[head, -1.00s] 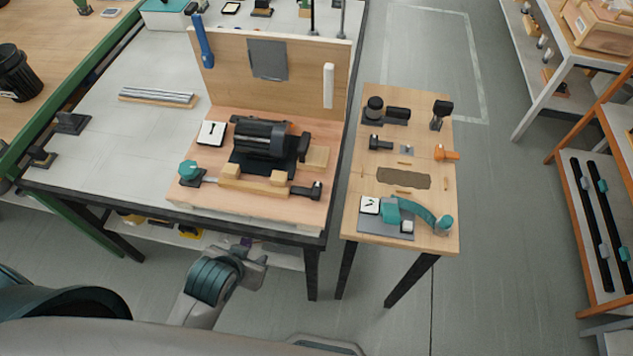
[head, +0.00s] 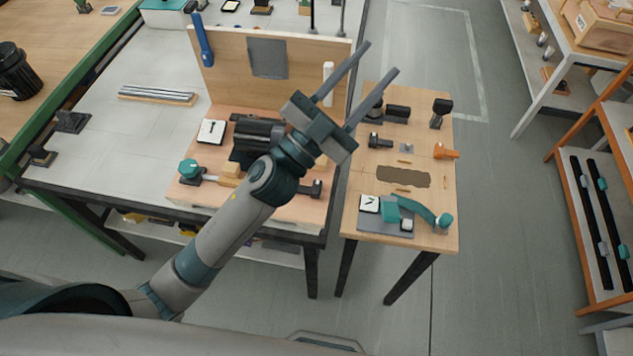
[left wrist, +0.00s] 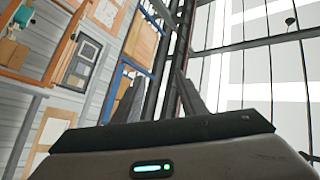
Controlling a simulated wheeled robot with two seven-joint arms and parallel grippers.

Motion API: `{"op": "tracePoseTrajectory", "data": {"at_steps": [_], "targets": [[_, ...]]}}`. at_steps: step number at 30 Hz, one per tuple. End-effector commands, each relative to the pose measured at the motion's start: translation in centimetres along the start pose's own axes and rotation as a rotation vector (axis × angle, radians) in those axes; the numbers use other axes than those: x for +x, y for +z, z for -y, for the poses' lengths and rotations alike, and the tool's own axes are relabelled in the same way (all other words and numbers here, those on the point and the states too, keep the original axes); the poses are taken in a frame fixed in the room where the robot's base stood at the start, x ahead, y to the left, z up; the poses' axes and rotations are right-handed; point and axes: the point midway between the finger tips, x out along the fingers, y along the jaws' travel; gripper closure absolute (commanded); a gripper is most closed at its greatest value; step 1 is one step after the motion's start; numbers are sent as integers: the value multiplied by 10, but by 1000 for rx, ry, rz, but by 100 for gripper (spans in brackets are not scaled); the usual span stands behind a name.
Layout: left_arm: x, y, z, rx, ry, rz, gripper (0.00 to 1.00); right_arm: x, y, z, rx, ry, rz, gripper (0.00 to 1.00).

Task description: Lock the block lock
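A wooden bar lock with wooden blocks (head: 228,171) lies along the front edge of the wooden board. Its middle is hidden behind my left arm. A black end piece (head: 314,190) shows to the right of the arm. A teal knob (head: 188,169) stands at the left of the bar. My left gripper (head: 380,58) is raised high, its two fingers apart and empty, pointing up and right. In the head view it overlaps the board's right side and the gap to the small table. The left wrist view shows only walls, shelving and ceiling past the fingers. My right gripper is out of view.
A dark motor-like cylinder (head: 256,135) sits on the board behind the bar. An upright wooden panel (head: 310,60) stands behind it. The small wooden table (head: 365,170) on the right carries black parts, an orange part (head: 446,152) and a teal curved handle (head: 418,210).

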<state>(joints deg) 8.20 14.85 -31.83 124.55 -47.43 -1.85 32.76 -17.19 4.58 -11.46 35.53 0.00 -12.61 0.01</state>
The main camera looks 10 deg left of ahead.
Motion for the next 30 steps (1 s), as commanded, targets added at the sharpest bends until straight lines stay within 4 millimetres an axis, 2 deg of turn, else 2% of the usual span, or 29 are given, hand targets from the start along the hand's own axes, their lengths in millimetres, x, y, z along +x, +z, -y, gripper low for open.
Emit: {"op": "tracePoseTrajectory", "data": {"at_steps": [1, 3, 6, 9, 13, 16, 18, 22, 26, 30], "targets": [[12, -23, -13, 35, 70, -99, 62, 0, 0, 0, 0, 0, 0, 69], [20, -51, -36, 79, 179, -224, 62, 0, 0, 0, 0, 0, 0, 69], [21, -81, -73, 147, 354, -380, 62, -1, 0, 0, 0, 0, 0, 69], [10, -98, -111, 221, 553, -508, 62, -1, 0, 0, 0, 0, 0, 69], [-16, -97, -154, 327, 836, -620, 62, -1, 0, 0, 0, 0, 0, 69], [-42, -79, -177, 419, 1068, -661, 62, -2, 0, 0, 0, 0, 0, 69], [-60, -59, -186, 488, 1236, -663, 62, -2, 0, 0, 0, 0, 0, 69], [-93, -9, -182, 623, 1548, -600, 62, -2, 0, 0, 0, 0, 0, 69], [-118, 46, -151, 767, 1845, -449, 62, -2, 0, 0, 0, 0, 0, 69], [-133, 94, -96, 907, 2101, -214, 62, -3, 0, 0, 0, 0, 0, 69]]}}
